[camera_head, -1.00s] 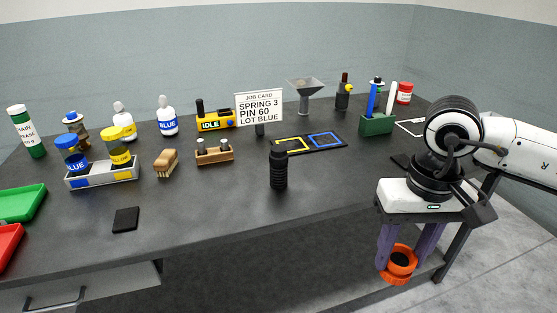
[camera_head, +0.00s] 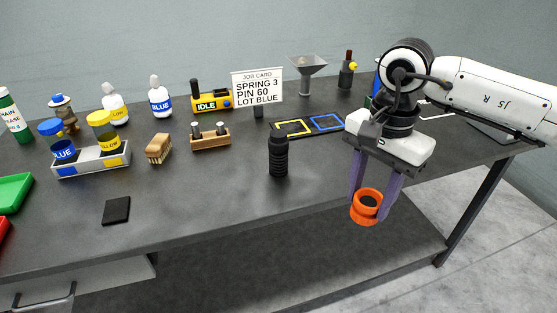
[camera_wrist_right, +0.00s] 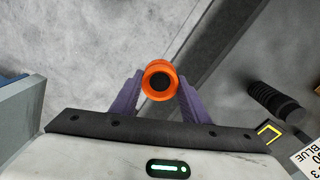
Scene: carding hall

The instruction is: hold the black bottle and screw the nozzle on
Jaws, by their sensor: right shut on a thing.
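The black bottle (camera_head: 278,157) stands upright near the front of the dark table, with ribbed sides and a narrower top. It also shows at the right of the right wrist view (camera_wrist_right: 276,101). My right gripper (camera_head: 367,207) points down and is shut on an orange ring-shaped nozzle (camera_head: 364,212) with a dark centre. The nozzle is between the purple fingers in the right wrist view (camera_wrist_right: 159,81). It hangs past the table's front edge, right of the bottle and apart from it. My left gripper is not in view.
A job card sign (camera_head: 257,88) stands behind the bottle, beside a mat with yellow and blue frames (camera_head: 309,126). A wooden block (camera_head: 210,142), a brush (camera_head: 158,148) and a black pad (camera_head: 117,211) lie to the left. The table between bottle and pad is clear.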

